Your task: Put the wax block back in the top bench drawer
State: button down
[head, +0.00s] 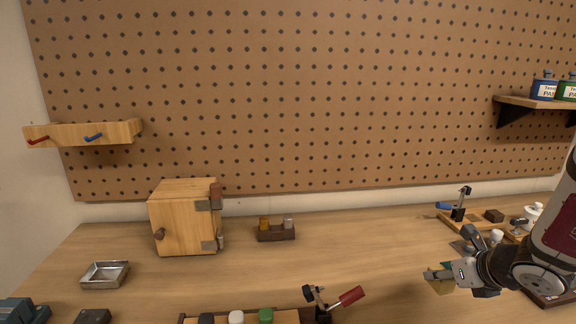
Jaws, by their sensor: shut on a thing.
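My gripper (452,273) is at the lower right, above the wooden bench top, pointing left. It is shut on a small pale yellow block (441,287), which I take for the wax block. The block shows partly below and between the fingers, with a greenish patch near its top. The fingers hide part of it. I cannot tell its exact height above the bench. The top bench drawer is not in view.
A wooden cabinet (178,226) and metal tray (105,274) stand left. A small bottle rack (276,234) is at the back. A red-handled clamp (324,306) and a bottle tray (288,316) sit at the front. A blue-handled clamp (457,213) stands behind my gripper. The middle bench is clear.

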jog(key=w+a+r+n+y+p, duration=0.1)
jog(key=w+a+r, duration=0.2)
jog(key=a, duration=0.7)
jog(key=w+a+r+n+p, duration=0.1)
jog(key=w+a+r, duration=0.3)
jog(key=a, duration=0.5)
jog(key=shift+a+r+y+p, duration=0.4)
jog(key=shift+r+p, duration=0.1)
jog(key=shift+r, duration=0.35)
